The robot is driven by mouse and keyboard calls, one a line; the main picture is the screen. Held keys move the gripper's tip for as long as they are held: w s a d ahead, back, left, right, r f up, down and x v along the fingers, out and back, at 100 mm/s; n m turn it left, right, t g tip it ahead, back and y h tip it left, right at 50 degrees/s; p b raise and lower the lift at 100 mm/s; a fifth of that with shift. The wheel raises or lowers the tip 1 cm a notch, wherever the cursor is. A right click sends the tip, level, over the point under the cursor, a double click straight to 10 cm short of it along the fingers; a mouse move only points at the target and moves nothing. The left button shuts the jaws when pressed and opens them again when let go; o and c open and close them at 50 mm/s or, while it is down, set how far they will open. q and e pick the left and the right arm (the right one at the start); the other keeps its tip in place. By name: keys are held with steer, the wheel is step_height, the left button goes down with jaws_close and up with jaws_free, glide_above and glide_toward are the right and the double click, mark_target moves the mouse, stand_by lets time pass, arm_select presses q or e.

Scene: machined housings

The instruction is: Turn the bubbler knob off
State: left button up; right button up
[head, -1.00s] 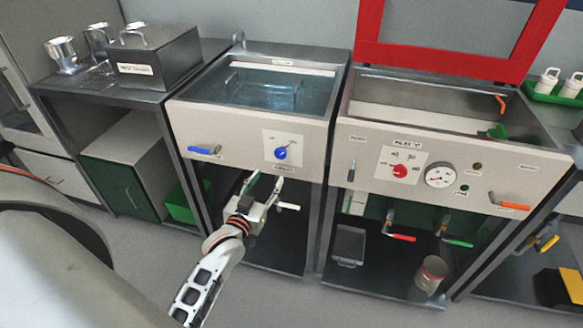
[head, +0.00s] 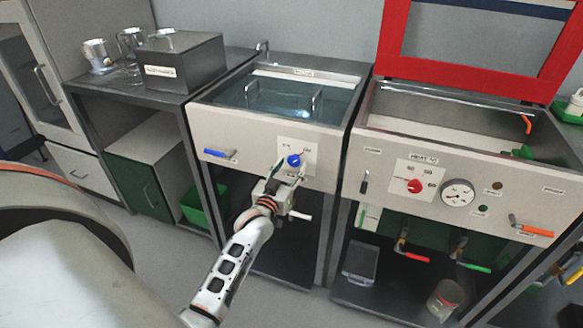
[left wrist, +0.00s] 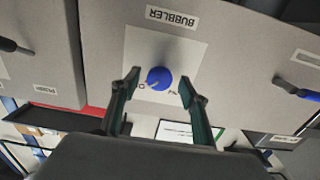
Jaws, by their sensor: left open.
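The bubbler knob (head: 294,160) is a round blue dial on a white plate on the front panel of the water tank. In the left wrist view the knob (left wrist: 159,78) lies between the open fingers, under an upside-down BUBBLER label (left wrist: 172,18). A light pointer mark on it aims toward the lower left in that view. My left gripper (head: 290,172) is open in front of the knob; its fingers (left wrist: 158,82) stand on either side with a gap to it. I cannot tell the remaining depth to the panel. My right gripper is not in view.
A blue lever (head: 220,154) sits left of the knob on the same panel. The water tank (head: 285,97) is above. A heater unit with a red dial (head: 414,186) and gauge (head: 457,192) stands to the right. A white-handled valve (head: 300,215) is just below my gripper.

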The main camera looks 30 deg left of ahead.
arm_select(q)
steer(key=shift+w+a, duration=0.1)
steer(key=shift+w, duration=0.2)
steer(key=c, duration=1.1)
